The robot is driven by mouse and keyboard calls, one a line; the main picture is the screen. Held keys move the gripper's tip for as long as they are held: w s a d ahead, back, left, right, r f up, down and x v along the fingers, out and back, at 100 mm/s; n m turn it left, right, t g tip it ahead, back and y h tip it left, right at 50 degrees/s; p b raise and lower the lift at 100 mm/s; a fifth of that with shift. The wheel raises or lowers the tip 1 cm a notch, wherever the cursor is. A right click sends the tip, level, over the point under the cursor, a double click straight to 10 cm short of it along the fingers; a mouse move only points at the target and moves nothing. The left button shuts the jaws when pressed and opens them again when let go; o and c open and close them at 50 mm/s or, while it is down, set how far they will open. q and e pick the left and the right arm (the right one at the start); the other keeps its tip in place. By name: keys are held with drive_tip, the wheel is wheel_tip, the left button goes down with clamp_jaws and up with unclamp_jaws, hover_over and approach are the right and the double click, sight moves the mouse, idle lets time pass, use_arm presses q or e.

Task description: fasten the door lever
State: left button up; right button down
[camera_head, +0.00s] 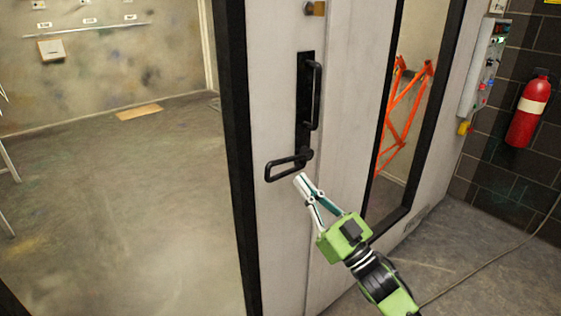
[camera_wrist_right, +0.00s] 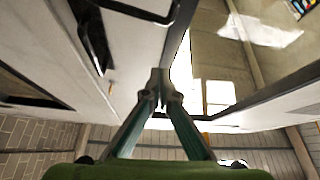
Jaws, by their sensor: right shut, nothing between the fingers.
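The door lever (camera_head: 287,168) is a black loop-shaped handle on the pale grey door. It points left from its pivot (camera_head: 305,155), tilted slightly down at its free end. Above it, a black upright pull handle (camera_head: 314,95) sits on a black plate. My right gripper (camera_head: 300,180), on a green arm, is just below and right of the lever, its fingers shut and empty. I cannot tell whether the fingertips touch the door. In the right wrist view the shut fingertips (camera_wrist_right: 160,78) are in the middle, with black handle parts above and left. My left gripper is not in view.
A brass-coloured latch (camera_head: 315,8) is high on the door. To the left is the open booth floor (camera_head: 120,200). An orange frame (camera_head: 403,105) shows through the door window. A fire extinguisher (camera_head: 527,110) and a control box (camera_head: 484,68) are at the right. A cable lies on the floor.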

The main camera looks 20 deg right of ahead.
wheel_tip(320, 180, up, 5)
drive_tip(key=p, duration=0.5)
hover_over(278, 161)
drive_tip(key=s, duration=0.4)
drive_tip(key=f, duration=0.1)
drive_tip(key=w+a+f, duration=0.1)
drive_tip(key=f, duration=0.1)
drive_tip(key=shift+w, duration=0.1)
drive_tip(key=shift+f, duration=0.5)
drive_tip(key=shift+f, duration=0.15)
